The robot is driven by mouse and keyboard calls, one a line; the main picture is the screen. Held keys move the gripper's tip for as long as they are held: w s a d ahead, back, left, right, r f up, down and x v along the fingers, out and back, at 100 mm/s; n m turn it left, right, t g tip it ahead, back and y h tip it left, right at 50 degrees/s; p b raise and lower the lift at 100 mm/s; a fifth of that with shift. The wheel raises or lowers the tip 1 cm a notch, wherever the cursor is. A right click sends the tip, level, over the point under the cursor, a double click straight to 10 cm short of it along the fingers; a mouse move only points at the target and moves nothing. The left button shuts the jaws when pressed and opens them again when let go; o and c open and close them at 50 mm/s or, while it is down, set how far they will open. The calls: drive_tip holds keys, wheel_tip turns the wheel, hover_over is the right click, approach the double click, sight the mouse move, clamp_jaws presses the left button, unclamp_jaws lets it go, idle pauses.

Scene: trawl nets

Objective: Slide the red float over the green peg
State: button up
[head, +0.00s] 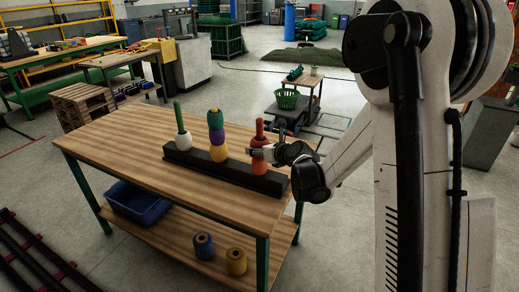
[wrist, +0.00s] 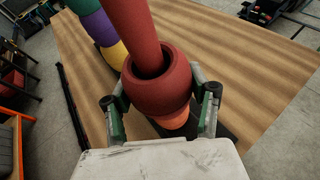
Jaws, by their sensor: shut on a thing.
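The red float (head: 259,142) sits around the red peg (head: 259,126) at the right end of a black base. My gripper (head: 262,152) is shut on it; the wrist view shows one finger on each side of the float (wrist: 160,95), with the red peg (wrist: 132,30) rising through its hole. An orange float (head: 259,167) is below it on the same peg; whether the two touch is unclear. The green peg (head: 179,116) stands upright at the base's left end, with a white float (head: 183,141) around its lower part and its upper part bare.
The black base (head: 235,174) lies on a wooden table. Its middle peg carries yellow (head: 218,154), purple (head: 217,137) and green (head: 215,118) floats, stacked between the red and green pegs. A blue bin (head: 140,203) and two spools (head: 204,246) rest on the lower shelf.

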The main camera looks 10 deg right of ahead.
drive_tip(key=shift+r+p, duration=4.85)
drive_tip(key=shift+r, duration=3.85)
drive_tip(key=shift+w+a+r, duration=0.1)
